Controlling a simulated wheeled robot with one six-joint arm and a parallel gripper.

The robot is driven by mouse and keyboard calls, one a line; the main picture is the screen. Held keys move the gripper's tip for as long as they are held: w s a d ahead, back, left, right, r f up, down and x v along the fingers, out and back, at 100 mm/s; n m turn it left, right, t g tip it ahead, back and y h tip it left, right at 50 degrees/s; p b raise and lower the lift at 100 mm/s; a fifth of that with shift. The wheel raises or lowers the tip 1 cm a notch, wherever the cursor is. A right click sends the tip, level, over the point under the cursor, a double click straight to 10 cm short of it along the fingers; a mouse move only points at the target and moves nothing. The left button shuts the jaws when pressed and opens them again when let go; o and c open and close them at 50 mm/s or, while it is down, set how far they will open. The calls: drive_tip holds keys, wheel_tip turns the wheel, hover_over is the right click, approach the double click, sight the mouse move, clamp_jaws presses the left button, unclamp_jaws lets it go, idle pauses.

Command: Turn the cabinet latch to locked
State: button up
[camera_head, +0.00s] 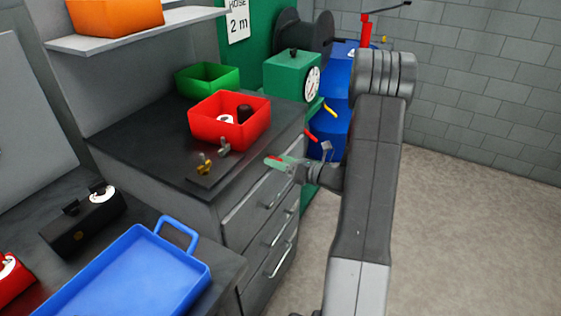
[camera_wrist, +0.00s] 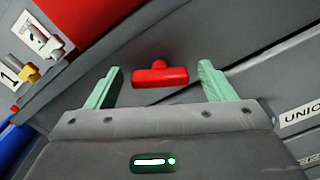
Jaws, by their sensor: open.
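The cabinet latch (camera_wrist: 160,76) is a small red T-shaped handle on the grey cabinet front in the wrist view. Its bar lies nearly level across the picture, with a short stub at the top. My gripper (camera_wrist: 160,66) is open, with one pale green finger on each side of the bar and a visible gap to both. In the head view my gripper (camera_head: 279,161) is at the upper drawer front of the grey cabinet (camera_head: 236,222), where the latch is mostly hidden by the fingers. A partly cut-off label (camera_wrist: 301,115) reading something like "UNLO" is at the right.
A red bin (camera_head: 228,128), with a green bin (camera_head: 208,78) behind it, stands on the dark worktop. A brass fitting (camera_head: 205,166) and a grey fitting (camera_head: 224,147) stand near its front edge. A blue tray (camera_head: 130,275) lies at lower left. Open floor (camera_head: 450,220) is at right.

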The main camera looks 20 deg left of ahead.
drive_tip(key=c, duration=1)
drive_tip(key=shift+f+b, duration=0.15)
drive_tip(key=shift+b, duration=0.3)
drive_tip(key=shift+s+n+b, duration=0.1)
drive_tip(key=shift+n+b, duration=2.7)
drive_tip(key=o, duration=1)
drive_tip(key=shift+d, duration=0.15)
